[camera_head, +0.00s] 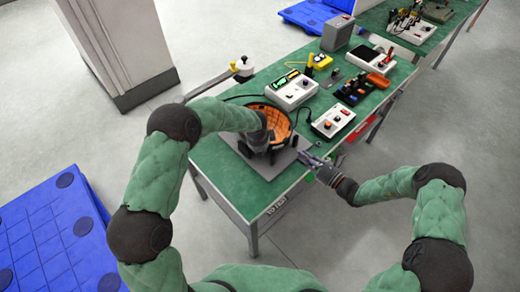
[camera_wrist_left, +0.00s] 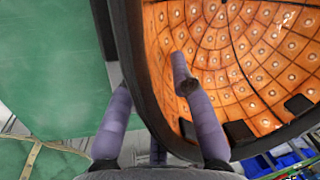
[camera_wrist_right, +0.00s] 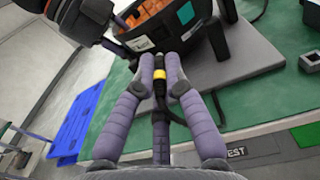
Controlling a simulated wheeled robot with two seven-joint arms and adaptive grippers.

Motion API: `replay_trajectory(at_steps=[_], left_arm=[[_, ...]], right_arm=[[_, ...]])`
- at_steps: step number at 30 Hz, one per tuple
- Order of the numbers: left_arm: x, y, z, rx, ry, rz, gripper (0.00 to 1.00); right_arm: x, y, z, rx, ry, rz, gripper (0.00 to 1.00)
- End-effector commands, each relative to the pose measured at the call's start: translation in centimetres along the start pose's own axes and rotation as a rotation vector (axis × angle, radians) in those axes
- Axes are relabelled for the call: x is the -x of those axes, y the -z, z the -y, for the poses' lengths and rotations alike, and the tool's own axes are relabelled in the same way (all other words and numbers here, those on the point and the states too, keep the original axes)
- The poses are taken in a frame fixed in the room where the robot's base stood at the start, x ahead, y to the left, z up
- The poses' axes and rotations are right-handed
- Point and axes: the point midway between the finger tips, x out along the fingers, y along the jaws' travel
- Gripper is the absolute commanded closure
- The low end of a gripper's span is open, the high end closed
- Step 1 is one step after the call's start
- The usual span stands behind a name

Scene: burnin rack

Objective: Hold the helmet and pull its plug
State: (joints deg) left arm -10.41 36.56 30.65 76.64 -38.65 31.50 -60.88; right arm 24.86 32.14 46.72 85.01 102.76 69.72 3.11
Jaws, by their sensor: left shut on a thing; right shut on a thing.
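The helmet (camera_head: 285,124) is a dark bowl with an orange tiled lining, lying open side up on a grey mat (camera_head: 232,152) at the near end of the green bench. My left gripper (camera_head: 264,138) is shut on its rim; in the left wrist view the wall (camera_wrist_left: 150,75) passes between the fingers, one inside the lining. My right gripper (camera_head: 309,161) is beside the helmet near the bench edge. In the right wrist view its fingertips (camera_wrist_right: 160,70) are shut on a black plug with a yellow band (camera_wrist_right: 160,82). Whether the plug sits in the helmet's socket cannot be told.
White control boxes (camera_head: 291,91) and (camera_head: 333,121) stand behind the helmet, with a dark tool tray (camera_head: 356,88) farther back. Dark cables lie close to the helmet. Blue pallets (camera_head: 52,235) are on the floor at left. The bench's front left corner is bare.

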Motion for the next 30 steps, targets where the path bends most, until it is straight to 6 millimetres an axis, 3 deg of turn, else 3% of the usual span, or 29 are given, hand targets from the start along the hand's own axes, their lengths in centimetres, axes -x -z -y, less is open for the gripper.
replay_trajectory(at_steps=[7, 8, 10, 25, 30], left_arm=[[-0.4, 0.1, -0.7, 0.0, -0.016, 0.0, 1.0], [-0.4, 0.1, -0.7, 0.0, -0.016, 0.0, 0.69], [-0.4, 0.1, -0.6, 0.0, -0.014, 0.0, 0.5], [0.3, -0.1, 0.2, 0.001, 0.005, 0.001, 0.5], [1.7, -0.2, 0.5, 0.0, 0.012, 0.002, 0.5]], right_arm=[[0.0, 0.0, 0.0, 0.0, 0.0, 0.0, 1.0], [0.0, 0.0, 0.0, 0.0, 0.0, 0.0, 1.0], [0.0, 0.0, 0.0, 0.0, 0.0, 0.0, 1.0], [0.0, 0.0, 0.0, 0.0, 0.0, 0.0, 1.0], [0.0, 0.0, 0.0, 0.0, 0.0, 0.0, 1.0]])
